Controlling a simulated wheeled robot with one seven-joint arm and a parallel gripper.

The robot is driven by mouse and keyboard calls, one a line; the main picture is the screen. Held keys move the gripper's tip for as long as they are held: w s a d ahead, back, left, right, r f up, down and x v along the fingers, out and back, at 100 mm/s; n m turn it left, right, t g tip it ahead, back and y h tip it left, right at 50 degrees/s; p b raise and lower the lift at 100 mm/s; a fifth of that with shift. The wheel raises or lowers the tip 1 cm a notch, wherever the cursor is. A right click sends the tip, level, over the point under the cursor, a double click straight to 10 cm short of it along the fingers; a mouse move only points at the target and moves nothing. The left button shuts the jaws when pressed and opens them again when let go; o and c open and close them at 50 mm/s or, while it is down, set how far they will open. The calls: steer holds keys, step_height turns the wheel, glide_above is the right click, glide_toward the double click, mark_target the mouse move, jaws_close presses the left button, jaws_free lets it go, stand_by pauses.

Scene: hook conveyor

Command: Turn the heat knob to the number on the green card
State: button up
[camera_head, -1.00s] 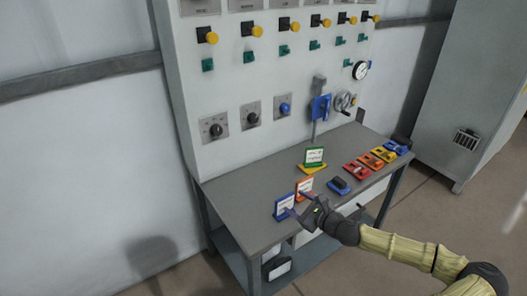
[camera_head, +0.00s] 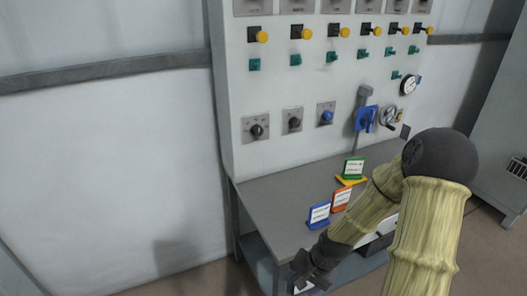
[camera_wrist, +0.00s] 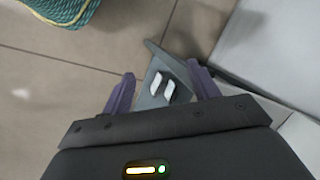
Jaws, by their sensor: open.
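The green card (camera_head: 353,168) stands upright on a yellow base at the back of the grey table; its print is too small to read. Three round knobs are on the panel's lower left: a black one (camera_head: 256,131), a smaller black one (camera_head: 294,123) and a blue one (camera_head: 326,117). I cannot tell which is the heat knob or read their settings. My gripper (camera_head: 306,268) is low at the table's front edge, well below the knobs. In the wrist view my gripper (camera_wrist: 163,86) is open, with nothing held between its fingers.
A blue card (camera_head: 318,214) and an orange card (camera_head: 341,199) stand on the table (camera_head: 272,194). My arm hides the table's right part. A blue lever (camera_head: 366,118) and a handwheel (camera_head: 390,117) are right of the knobs. A teal coil (camera_wrist: 58,12) shows in the wrist view.

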steer(key=s+r+n+t+h+b, duration=0.1)
steer(key=s+r+n+h+b, duration=0.2)
steer(key=s+r+n, duration=0.3)
step_height(320, 180, up, 5)
steer(key=shift+s+d+r+n+t, duration=0.2)
steer(key=shift+s+d+n+t, duration=0.1)
steer(key=shift+s+n, duration=0.15)
steer(key=shift+c, duration=0.4)
